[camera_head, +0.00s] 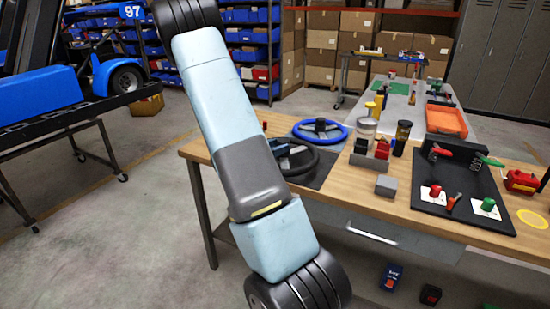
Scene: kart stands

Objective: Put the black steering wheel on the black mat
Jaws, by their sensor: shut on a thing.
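The black steering wheel (314,162) is at the left end of the wooden bench, partly hidden by my arm. It lies over or just above the dark mat (318,178); I cannot tell if it touches. A small dark part of my gripper (279,148) shows at the wheel, beside my arm. It is shut on the wheel, though its fingertips are mostly hidden.
A blue steering wheel (335,138) lies just behind the black one. Jars and a grey caddy (369,160) stand to the right, with a grey block (386,186) in front. A black board (465,215) with tools lies farther right.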

